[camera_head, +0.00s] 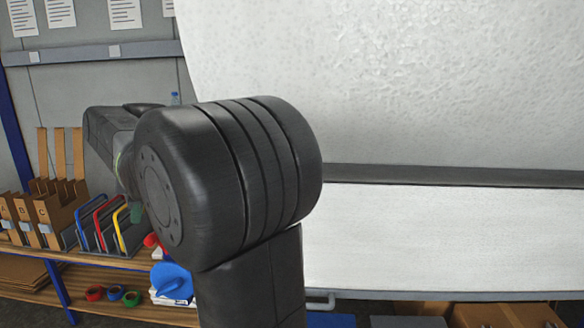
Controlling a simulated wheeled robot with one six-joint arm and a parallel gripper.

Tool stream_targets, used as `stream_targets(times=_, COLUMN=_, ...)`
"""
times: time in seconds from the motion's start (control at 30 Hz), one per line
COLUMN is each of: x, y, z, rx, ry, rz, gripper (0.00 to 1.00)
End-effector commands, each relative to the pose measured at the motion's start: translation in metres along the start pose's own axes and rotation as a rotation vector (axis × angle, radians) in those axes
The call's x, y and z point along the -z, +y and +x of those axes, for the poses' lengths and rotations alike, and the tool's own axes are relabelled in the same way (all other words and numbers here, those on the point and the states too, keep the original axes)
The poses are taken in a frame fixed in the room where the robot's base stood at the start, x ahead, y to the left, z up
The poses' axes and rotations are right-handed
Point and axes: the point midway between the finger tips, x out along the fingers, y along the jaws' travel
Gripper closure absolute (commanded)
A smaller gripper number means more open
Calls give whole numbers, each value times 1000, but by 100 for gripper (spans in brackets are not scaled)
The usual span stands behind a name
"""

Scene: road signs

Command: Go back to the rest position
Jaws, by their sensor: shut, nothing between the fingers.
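My black arm fills the middle of the head view, with a thick ribbed joint in front and a darker link running off to the left behind it. My gripper does not show; its fingers are hidden or out of the picture. A large white textured panel (400,80) covers the upper right, close to the arm in the picture. I cannot tell whether the arm touches it.
At left a wooden shelf (100,258) holds brown lettered file holders (45,215), a rack with colored dividers (107,225), and tape rolls (114,293) below. A blue object (172,281) lies near the arm. Brown boxes (500,315) sit low at right.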

Motion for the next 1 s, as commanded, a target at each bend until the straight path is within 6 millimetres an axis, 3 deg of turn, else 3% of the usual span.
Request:
stream_targets(times=0.37, x=31, y=20, z=-38, rx=2, ry=-1, rz=1, gripper=100)
stream_targets(times=0.93, x=-30, y=-20, z=35, rx=4, ry=-1, rz=4, gripper=100)
stream_targets(times=1.0, x=-34, y=-16, z=47, rx=1, ry=1, rz=-1, gripper=100)
